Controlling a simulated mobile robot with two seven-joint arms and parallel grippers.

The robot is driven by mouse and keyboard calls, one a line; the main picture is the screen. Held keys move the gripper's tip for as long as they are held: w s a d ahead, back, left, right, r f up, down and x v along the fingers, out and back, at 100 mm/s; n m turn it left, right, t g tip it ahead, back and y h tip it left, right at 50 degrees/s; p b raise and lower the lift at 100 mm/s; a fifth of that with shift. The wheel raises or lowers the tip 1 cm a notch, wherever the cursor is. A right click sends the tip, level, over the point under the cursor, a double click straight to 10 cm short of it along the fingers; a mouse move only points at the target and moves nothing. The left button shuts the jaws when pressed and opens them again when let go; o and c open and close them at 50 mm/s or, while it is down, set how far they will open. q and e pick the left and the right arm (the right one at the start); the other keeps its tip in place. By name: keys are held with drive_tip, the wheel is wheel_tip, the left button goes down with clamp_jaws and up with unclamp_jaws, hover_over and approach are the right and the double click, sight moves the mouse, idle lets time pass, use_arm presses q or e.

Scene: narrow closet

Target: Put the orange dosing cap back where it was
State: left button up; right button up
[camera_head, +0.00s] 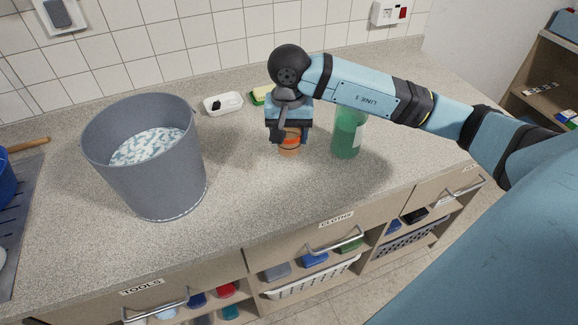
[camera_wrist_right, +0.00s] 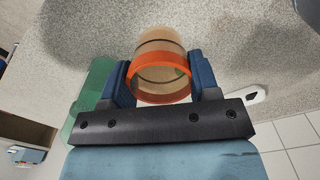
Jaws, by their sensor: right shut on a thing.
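My right gripper (camera_head: 289,140) points down over the middle of the counter. It is shut on the orange dosing cap (camera_head: 289,150), whose lower part shows below the fingers. In the right wrist view the orange-rimmed cap (camera_wrist_right: 160,86) sits between the two blue fingers of the gripper (camera_wrist_right: 163,80). I cannot tell whether the cap touches the counter. A green bottle (camera_head: 346,138) stands upright just right of the gripper, apart from the cap; its top is hidden behind my right arm. The bottle also shows at the left in the wrist view (camera_wrist_right: 97,92). My left gripper is out of view.
A large grey bucket (camera_head: 160,185) with blue-white contents stands on the left of the counter (camera_head: 235,200). The counter in front of the gripper is clear.

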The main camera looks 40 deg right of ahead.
wheel_tip(320, 180, down, 7)
drive_tip(key=shift+r, duration=0.15)
drive_tip(key=shift+f+p, duration=0.45)
drive_tip(key=shift+f, duration=1.85)
use_arm(q)
drive_tip(key=shift+a+r, duration=0.1)
drive_tip(key=shift+r, duration=0.3)
use_arm(e)
drive_tip(key=shift+f, duration=0.15)
drive_tip(key=o, duration=0.9)
use_arm(q)
drive_tip(key=shift+f, duration=0.35)
